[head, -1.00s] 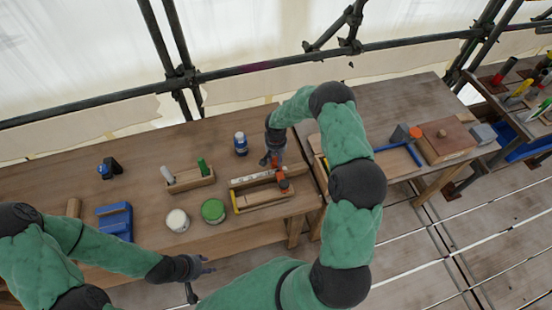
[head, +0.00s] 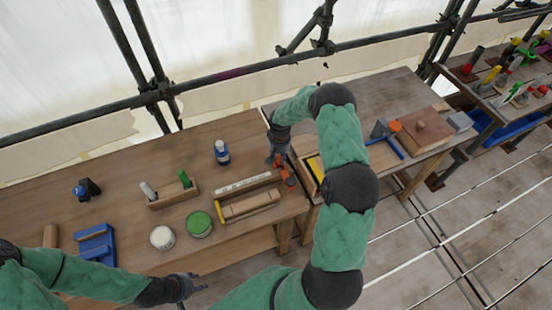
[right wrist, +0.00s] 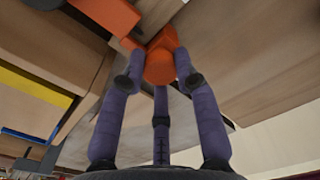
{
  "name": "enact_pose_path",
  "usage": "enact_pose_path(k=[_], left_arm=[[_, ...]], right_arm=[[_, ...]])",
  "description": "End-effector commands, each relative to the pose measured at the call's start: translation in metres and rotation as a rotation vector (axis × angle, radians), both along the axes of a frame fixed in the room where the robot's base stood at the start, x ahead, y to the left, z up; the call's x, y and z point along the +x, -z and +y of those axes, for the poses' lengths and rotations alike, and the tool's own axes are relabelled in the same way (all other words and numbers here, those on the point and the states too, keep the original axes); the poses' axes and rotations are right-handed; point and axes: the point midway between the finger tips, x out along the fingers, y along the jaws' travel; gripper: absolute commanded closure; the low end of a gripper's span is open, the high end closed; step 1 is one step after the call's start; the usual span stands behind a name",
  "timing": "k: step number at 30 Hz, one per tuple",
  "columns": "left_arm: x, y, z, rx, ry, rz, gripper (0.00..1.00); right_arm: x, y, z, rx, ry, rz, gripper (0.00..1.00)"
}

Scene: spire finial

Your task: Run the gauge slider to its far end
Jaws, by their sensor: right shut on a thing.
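The gauge (head: 220,206) is a long wooden frame with a white marked strip (head: 242,184) along its back, lying near the bench's front edge. Its orange slider (head: 289,181) is at the right end of the gauge. My right gripper (head: 277,161) is over that end, shut on the slider's orange knob. In the right wrist view the knob (right wrist: 161,66) sits between the fingers, beside another orange part (right wrist: 106,13). My left gripper (head: 196,291) is open and empty, low in front of the bench, away from the gauge.
A green-lidded tin (head: 199,223), a white tin (head: 163,238) and a small wooden tray (head: 173,195) stand left of the gauge. A blue bottle (head: 221,152) stands behind. A yellow-edged box (head: 316,168) on the right-hand bench is close to my right gripper.

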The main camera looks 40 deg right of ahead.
Motion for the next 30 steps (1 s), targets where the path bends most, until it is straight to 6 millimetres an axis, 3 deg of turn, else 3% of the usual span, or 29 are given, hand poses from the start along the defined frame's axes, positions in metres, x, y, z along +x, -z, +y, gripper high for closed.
enact_pose_path(k=[1, 2, 4, 17, 30], left_arm=[[0.000, 0.000, 0.000, 0.000, 0.000, 0.000, 0.60], [0.000, 0.000, 0.000, 0.000, 0.000, 0.000, 0.60], [0.000, 0.000, 0.000, 0.000, 0.000, 0.000, 0.60], [0.000, 0.000, 0.000, 0.000, 0.000, 0.000, 0.60], [0.000, 0.000, 0.000, 0.000, 0.000, 0.000, 0.60]], right_arm=[[-0.002, 0.001, -0.002, -0.002, 0.001, 0.005, 1.00], [-0.002, 0.001, -0.002, -0.002, 0.001, 0.005, 0.66], [-0.002, 0.001, -0.002, -0.002, 0.002, 0.005, 0.46], [0.000, -0.005, -0.002, -0.003, 0.001, 0.001, 0.44], [-0.001, -0.082, -0.003, -0.002, 0.003, 0.000, 0.44]])
